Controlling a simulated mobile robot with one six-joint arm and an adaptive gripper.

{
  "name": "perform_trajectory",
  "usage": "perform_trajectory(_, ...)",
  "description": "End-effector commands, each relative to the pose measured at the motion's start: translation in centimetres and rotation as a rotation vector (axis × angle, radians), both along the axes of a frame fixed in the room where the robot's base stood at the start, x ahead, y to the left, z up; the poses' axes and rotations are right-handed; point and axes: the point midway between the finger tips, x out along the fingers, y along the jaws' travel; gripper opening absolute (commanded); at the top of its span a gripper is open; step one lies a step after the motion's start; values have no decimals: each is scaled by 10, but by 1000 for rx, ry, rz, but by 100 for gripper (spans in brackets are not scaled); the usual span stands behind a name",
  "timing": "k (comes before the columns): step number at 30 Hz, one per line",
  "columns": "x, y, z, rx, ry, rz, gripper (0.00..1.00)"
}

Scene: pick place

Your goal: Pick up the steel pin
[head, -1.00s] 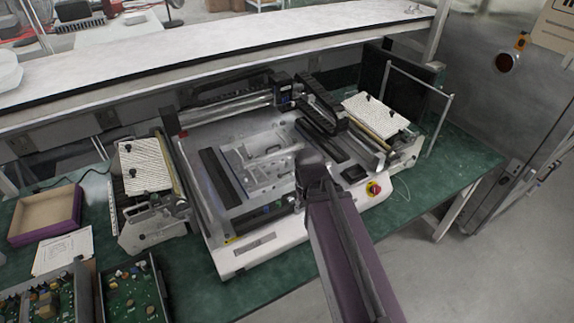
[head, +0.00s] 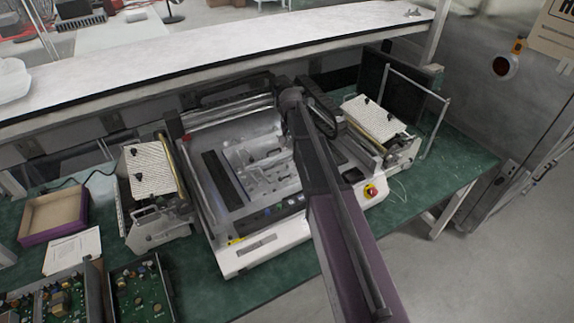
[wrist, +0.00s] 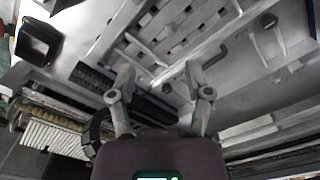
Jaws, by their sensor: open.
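My gripper (wrist: 160,82) is open in the wrist view, its two fingers apart with nothing between them. It is over the bed of the machine (head: 240,262). A thin grey rod-like piece (wrist: 143,47) lies on the slotted metal fixture beyond the fingertips. Two slim metal pieces, one with a round head (wrist: 268,20), show at the upper right of the wrist view. I cannot tell which of these, if any, is the steel pin. In the head view my arm hides part of the machine bed, and the pin cannot be made out.
The machine's rails and frame surround the bed. A red stop button (head: 370,191) sits on its front right. White ribbed plates stand either side. An open cardboard box (head: 52,215) and circuit boards (head: 140,290) are at the left. A shelf (head: 220,50) runs behind.

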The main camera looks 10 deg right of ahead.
Motion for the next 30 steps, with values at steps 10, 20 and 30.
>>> perform_trajectory(10, 31, -2, 6, 1, 0, -52, 64)
perform_trajectory(20, 30, -2, 4, 1, 0, -52, 64)
perform_trajectory(30, 30, -2, -16, 1, 0, -52, 64)
